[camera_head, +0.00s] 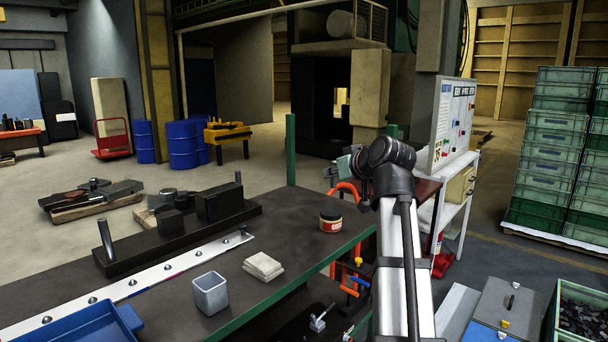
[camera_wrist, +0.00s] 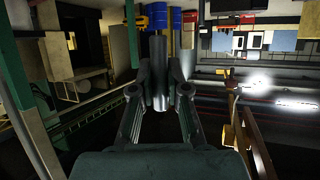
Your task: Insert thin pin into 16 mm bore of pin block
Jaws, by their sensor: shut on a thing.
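My gripper (camera_wrist: 160,75) is shut on a grey cylindrical pin (camera_wrist: 160,88), seen between its two fingers in the wrist view. In the head view my gripper (camera_head: 345,166) is small and partly hidden behind my wrist, raised beyond the table's right edge. The held pin cannot be made out there. A long black base (camera_head: 150,250) lies on the table with dark blocks on it, the larger one (camera_head: 221,201) toward its right end; it looks like the pin block. A bright pin (camera_head: 106,240) stands at its left end and a thinner one (camera_head: 238,178) near the right. No bore is visible.
The dark table (camera_head: 290,240) has a green edge. On it are a white strip with studs (camera_head: 165,270), a grey square cup (camera_head: 210,293), a pale pad stack (camera_head: 263,266), a red-and-black jar (camera_head: 330,220) and a blue tray (camera_head: 90,328). A green post (camera_head: 291,150) rises at the back corner.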

